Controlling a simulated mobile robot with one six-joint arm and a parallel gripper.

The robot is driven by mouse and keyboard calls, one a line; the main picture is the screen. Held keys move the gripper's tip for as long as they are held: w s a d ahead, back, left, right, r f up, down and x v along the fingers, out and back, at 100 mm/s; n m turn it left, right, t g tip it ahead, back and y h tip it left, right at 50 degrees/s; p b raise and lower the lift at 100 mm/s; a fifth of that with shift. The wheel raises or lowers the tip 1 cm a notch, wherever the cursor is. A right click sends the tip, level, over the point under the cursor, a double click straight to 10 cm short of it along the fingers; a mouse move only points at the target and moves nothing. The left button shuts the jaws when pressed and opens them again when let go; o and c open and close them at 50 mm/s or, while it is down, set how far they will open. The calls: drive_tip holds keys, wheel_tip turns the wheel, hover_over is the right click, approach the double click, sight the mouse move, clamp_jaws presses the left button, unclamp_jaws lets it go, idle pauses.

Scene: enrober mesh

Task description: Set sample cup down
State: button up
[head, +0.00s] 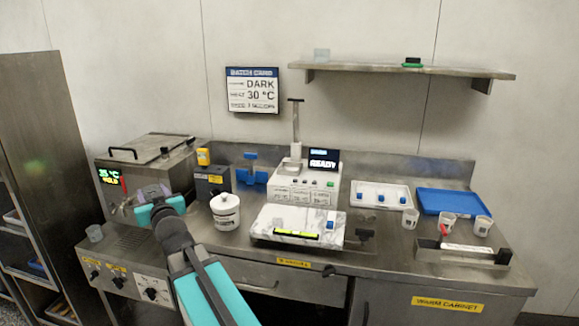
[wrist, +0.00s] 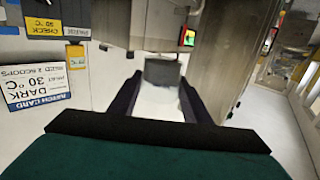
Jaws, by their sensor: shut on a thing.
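A grey, see-through sample cup (wrist: 162,72) is between the two fingertips of my gripper (wrist: 160,92) in the wrist view. My gripper (head: 150,193) is shut on it, in front of the steel tank unit at the left of the counter. In the head view the held cup is mostly hidden by the gripper, and I cannot tell its height above the counter.
The steel tank unit (head: 150,160) stands close behind my gripper. A white lidded tub (head: 226,212), a dark box (head: 212,182) and a white machine (head: 305,187) are to the right. Farther right are a blue tray (head: 452,201) and several white cups. The counter's front centre has some bare steel.

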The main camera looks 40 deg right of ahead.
drive_tip(key=s+d+r+m+g+h+p, duration=0.1)
drive_tip(key=s+d+h+p, duration=0.1)
drive_tip(key=d, duration=1)
drive_tip(key=s+d+m+g+h+p, duration=0.1)
drive_tip(key=s+d+p, duration=0.4)
drive_tip(key=d, duration=0.6)
drive_tip(key=s+d+r+m+g+h+p, duration=0.1)
drive_tip(key=s+d+m+h+p, duration=0.2)
drive_tip(key=d, duration=0.9)
drive_tip(key=s+h+p, duration=0.1)
drive_tip(key=s, duration=0.2)
drive_tip(key=shift+s+d+r, duration=0.2)
drive_tip(key=shift+d+r, duration=0.15)
drive_tip(key=shift+w+d+f+p, duration=0.25)
drive_tip(key=shift+w+d+p, duration=0.75)
drive_tip(key=shift+d, duration=1.4)
drive_tip(key=shift+w+d+f+p, duration=0.2)
drive_tip(key=shift+w+d+p, duration=0.35)
drive_tip(key=shift+d+p, duration=1.3)
drive_tip(key=shift+w+d+f+p, duration=0.25)
drive_tip(key=shift+w+d+p, duration=0.45)
drive_tip(key=shift+d, duration=2.25)
drive_tip(key=shift+w, duration=0.1)
drive_tip(key=shift+w+d, duration=0.15)
drive_tip(key=shift+d, duration=0.4)
drive_tip(key=shift+a+f+b, duration=0.15)
drive_tip(key=shift+f+b, duration=0.75)
drive_tip(key=shift+f, duration=0.9)
